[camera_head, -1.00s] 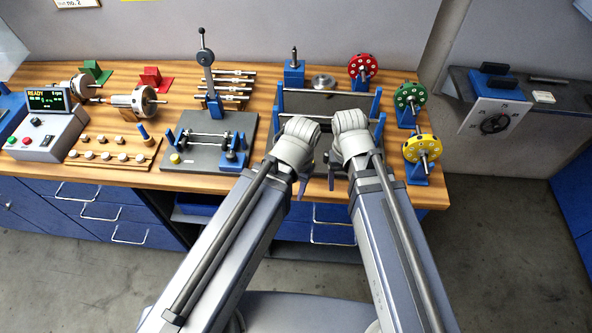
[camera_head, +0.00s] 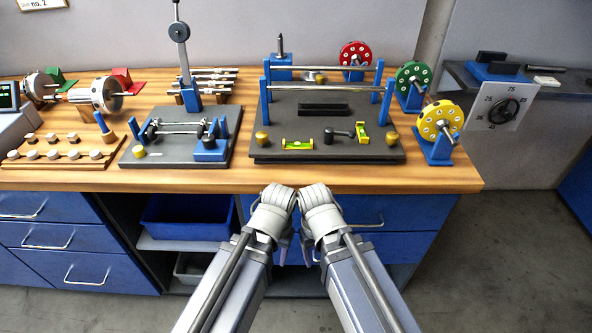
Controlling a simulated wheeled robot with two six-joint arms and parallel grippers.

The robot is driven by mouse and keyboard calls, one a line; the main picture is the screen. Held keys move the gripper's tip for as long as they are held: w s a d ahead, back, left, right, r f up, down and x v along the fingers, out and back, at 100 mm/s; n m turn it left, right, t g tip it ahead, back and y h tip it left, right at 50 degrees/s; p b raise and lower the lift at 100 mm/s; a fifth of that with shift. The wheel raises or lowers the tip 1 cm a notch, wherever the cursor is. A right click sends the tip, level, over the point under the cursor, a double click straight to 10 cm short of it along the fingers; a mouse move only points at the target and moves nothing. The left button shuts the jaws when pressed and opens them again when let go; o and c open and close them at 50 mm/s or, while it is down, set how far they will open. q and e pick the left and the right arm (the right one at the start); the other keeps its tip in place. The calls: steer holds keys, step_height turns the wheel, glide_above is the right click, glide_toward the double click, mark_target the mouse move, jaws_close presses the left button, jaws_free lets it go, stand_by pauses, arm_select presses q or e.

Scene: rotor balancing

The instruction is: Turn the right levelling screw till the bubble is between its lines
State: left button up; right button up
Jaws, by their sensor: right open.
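The balancing stand has a dark base plate (camera_head: 345,152) and two steel rails on blue posts. Its right levelling screw (camera_head: 392,138) is a brass knob at the front right corner. A matching left screw (camera_head: 262,141) is at the front left. A yellow-green spirit level (camera_head: 298,144) lies along the front edge, and another level (camera_head: 362,132) stands crosswise nearer the right screw. The bubbles are too small to read against their lines. My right gripper (camera_head: 307,251) is open, below the bench's front edge and apart from the screws. My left gripper (camera_head: 282,251) is beside it, mostly hidden behind its wrist.
A black-handled lever (camera_head: 338,133) sits between the levels. Yellow (camera_head: 440,121), green (camera_head: 413,83) and red (camera_head: 355,56) rotors stand on blue holders to the right and behind. A smaller fixture (camera_head: 170,148) is on the left. The bench's front strip (camera_head: 350,178) is clear.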

step_height(320, 180, down, 33)
steer(key=b, duration=3)
steer(key=shift+r, duration=0.1)
step_height(320, 180, up, 51)
steer(key=p, duration=5.1)
steer(key=shift+r, duration=0.1)
steer(key=shift+o, duration=0.3)
